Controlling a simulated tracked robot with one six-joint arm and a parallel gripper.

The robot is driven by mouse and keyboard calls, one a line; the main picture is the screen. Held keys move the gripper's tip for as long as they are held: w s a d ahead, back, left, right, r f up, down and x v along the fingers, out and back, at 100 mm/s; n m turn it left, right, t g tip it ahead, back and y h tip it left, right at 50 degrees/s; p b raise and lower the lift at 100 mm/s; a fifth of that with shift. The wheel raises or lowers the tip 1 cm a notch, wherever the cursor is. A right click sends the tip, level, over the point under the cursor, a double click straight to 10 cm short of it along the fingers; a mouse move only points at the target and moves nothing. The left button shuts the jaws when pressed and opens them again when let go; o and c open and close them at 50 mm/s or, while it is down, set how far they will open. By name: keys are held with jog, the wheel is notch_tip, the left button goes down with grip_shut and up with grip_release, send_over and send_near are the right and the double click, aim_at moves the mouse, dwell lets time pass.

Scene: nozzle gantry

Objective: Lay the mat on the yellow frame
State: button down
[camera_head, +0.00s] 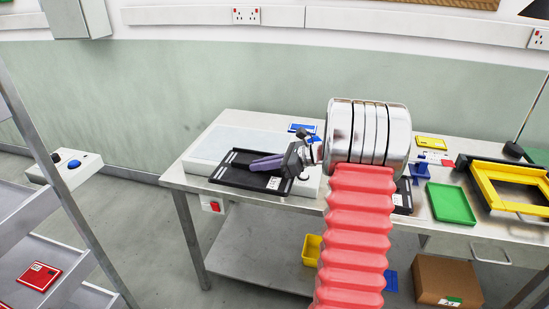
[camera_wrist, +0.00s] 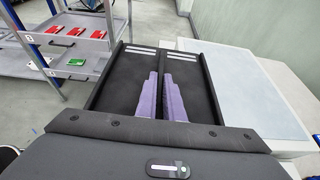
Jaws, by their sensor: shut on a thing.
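The mat (camera_head: 225,176) is a flat black piece with raised edges and pale label strips, at the left end of the bench. It also shows in the wrist view (camera_wrist: 122,92), running away from the camera with a dark middle line. My gripper (camera_head: 262,164) has purple fingers, which lie over the mat and are shut on it along its middle; they also show in the wrist view (camera_wrist: 162,80). I cannot tell whether the mat touches the surface below. The yellow frame (camera_head: 483,186) stands at the bench's right end, away from my gripper.
A pale grey panel (camera_head: 225,142) lies behind the mat. A green tray (camera_head: 451,203), a blue holder (camera_head: 419,171) and a yellow card (camera_head: 431,143) lie between my arm and the frame. A dark piece (camera_head: 403,197) is partly hidden by my arm. Shelves (camera_head: 25,210) stand at left.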

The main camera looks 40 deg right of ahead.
jog(key=w+a+f, duration=0.2)
jog(key=a+f, duration=0.5)
jog(key=a, duration=0.4)
jog(key=s+a+f, duration=0.3)
jog(key=a+f, duration=0.2)
jog(key=a, duration=0.1)
jog(key=s+a+f+m+h, duration=0.1)
jog(key=s+a+f, duration=0.1)
jog(key=a+f, duration=0.3)
jog(key=s+a+f+t, duration=0.1)
jog(key=s+a+f, duration=0.2)
jog(key=a+f, duration=0.2)
jog(key=shift+s+a+f+m+h, duration=0.2)
jog(key=shift+s+a+m+h, duration=0.1)
jog(key=shift+a, duration=0.55)
jog(key=shift+s, duration=0.1)
